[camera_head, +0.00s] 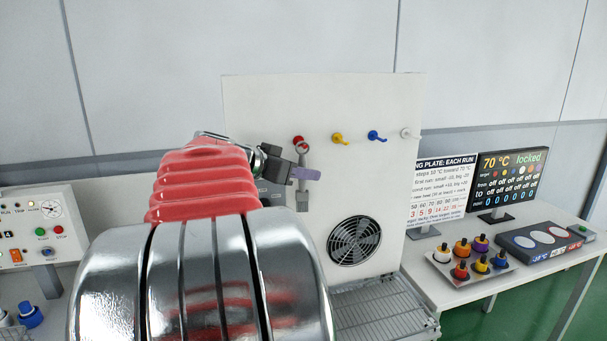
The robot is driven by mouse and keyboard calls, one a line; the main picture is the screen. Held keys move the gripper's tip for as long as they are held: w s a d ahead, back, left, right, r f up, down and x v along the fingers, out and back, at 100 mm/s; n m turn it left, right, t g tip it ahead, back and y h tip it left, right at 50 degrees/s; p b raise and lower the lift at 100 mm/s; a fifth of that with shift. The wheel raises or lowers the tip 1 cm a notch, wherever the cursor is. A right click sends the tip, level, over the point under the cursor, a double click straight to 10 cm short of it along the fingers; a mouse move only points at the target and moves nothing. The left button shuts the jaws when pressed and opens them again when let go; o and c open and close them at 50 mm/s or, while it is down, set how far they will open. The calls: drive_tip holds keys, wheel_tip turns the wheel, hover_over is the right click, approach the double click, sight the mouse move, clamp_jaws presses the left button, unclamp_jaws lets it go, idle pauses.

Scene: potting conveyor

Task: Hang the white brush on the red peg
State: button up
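A pale grey tool with a ring at its top and a darker block at its lower end (303,200) hangs upright at the red peg (298,140); it appears to be the white brush. Its ring overlaps the peg in the picture, but I cannot tell whether it is around the peg or in front of it. My gripper (306,173) is at the tool's shaft, just below the ring. One purple-grey finger crosses in front of the shaft. The other finger is hidden, so I cannot tell whether the gripper is closed on the shaft.
Yellow (338,138), blue (376,136) and white (407,133) pegs line the white panel (262,100) to the right. A fan grille (354,241) is below, above a wire rack (385,312). Signs and colored knobs stand on the right table (455,280).

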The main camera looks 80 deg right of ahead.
drive_tip(key=shift+w+r, duration=0.1)
drive_tip(key=shift+w, duration=0.15)
drive_tip(key=shift+w+a+r, duration=0.15)
drive_tip(key=shift+a, duration=0.05)
drive_tip(key=v, duration=1.3)
drive_tip(key=shift+s+a, duration=0.15)
drive_tip(key=shift+s, duration=0.05)
